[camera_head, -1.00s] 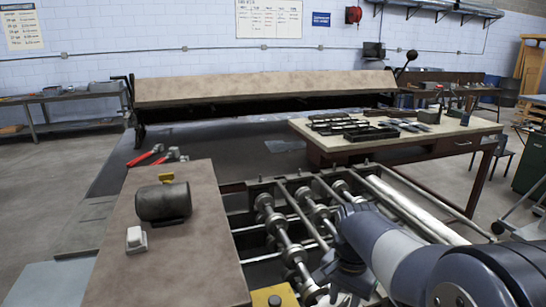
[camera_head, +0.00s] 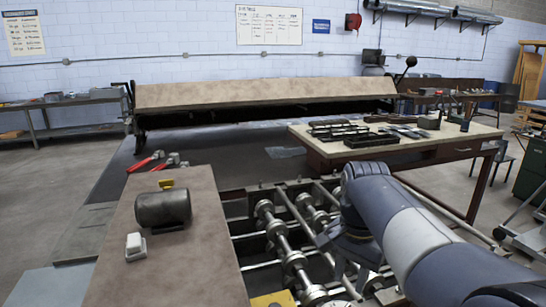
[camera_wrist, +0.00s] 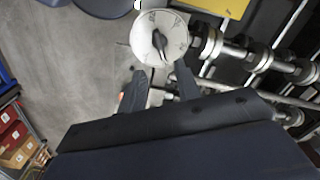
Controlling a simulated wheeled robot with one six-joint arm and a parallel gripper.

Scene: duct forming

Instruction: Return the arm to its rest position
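My blue-and-grey arm (camera_head: 405,225) reaches in from the lower right of the head view, over the roller machine (camera_head: 290,245). My gripper (camera_head: 350,284) points down above the rollers, partly lost against the dark machine parts. In the wrist view my gripper's two dark fingers (camera_wrist: 160,70) stand apart with nothing held between them. A round white dial with a black knob (camera_wrist: 160,38) shows beyond the fingertips. I cannot tell how far it is from them.
A brown tabletop with a dark motor (camera_head: 163,207) and a white switch box (camera_head: 135,246) lies to the left. A workbench with black trays (camera_head: 338,132) stands behind my arm. Red-handled tools (camera_head: 146,161) lie on the dark sheet. Rollers (camera_wrist: 240,55) lie right of the dial.

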